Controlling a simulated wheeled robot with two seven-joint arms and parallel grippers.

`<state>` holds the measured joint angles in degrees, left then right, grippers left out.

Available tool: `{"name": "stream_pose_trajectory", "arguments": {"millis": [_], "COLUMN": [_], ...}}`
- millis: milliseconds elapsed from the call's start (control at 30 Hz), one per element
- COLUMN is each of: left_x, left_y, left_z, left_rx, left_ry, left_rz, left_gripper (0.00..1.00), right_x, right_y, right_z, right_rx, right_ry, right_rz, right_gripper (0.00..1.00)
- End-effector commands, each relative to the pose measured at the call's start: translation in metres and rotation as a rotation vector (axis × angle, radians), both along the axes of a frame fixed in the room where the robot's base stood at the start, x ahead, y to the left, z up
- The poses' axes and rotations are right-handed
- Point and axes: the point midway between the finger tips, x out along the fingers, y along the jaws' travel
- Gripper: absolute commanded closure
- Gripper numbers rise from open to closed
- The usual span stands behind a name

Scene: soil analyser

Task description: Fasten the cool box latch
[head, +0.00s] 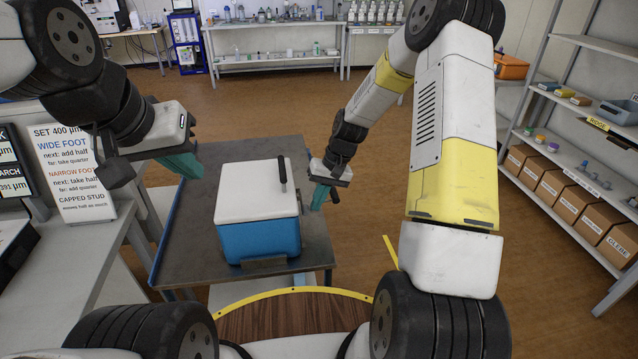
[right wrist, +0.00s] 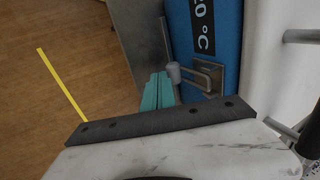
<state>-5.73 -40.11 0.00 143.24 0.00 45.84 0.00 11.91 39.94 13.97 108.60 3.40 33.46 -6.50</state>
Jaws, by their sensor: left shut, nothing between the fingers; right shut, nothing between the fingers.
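The cool box (head: 262,240) has a blue body and a white lid (head: 256,192), which lies shut on it. A dark bar-shaped handle (head: 283,175) stands at the lid's right part. In the right wrist view a grey metal latch (right wrist: 208,76), a bent loop with a rounded end on a plate, sits on the blue wall (right wrist: 216,40) beside a temperature label. My right gripper (head: 320,195) is shut and empty just right of the box; its teal fingertips (right wrist: 158,92) are close to the latch's rounded end, contact unclear. My left gripper (head: 184,165) is shut and empty, left of the box.
The box stands on a grey table (head: 190,245) with free surface on its left. A bench with a printed sign (head: 72,175) is at the left. Shelves with cardboard boxes (head: 565,205) stand at the right. A yellow strip (right wrist: 62,85) marks the brown floor.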

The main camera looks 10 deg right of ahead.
Motion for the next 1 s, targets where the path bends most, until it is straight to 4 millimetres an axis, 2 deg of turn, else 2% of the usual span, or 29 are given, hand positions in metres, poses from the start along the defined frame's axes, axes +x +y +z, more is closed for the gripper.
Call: {"name": "stream_pose_trajectory", "arguments": {"millis": [300,467,733,1000], "left_x": [0.0,0.0,0.0,0.0], "left_y": [0.0,0.0,0.0,0.0], "left_z": [0.0,0.0,0.0,0.0], "left_rx": [0.0,0.0,0.0,0.0], "left_ry": [0.0,0.0,0.0,0.0], "left_rz": [0.0,0.0,0.0,0.0], "left_gripper": [1.0,1.0,1.0,1.0], "right_x": [0.0,-0.001,-0.001,-0.002], "right_y": [0.001,0.012,0.015,0.017], "right_z": [0.0,-0.005,-0.005,0.002], "right_rx": [0.0,0.0,0.003,0.005], "right_ry": [0.0,0.002,0.002,0.002], "right_rz": [0.0,0.002,0.002,0.004], "right_gripper": [1.0,1.0,1.0,1.0]}}
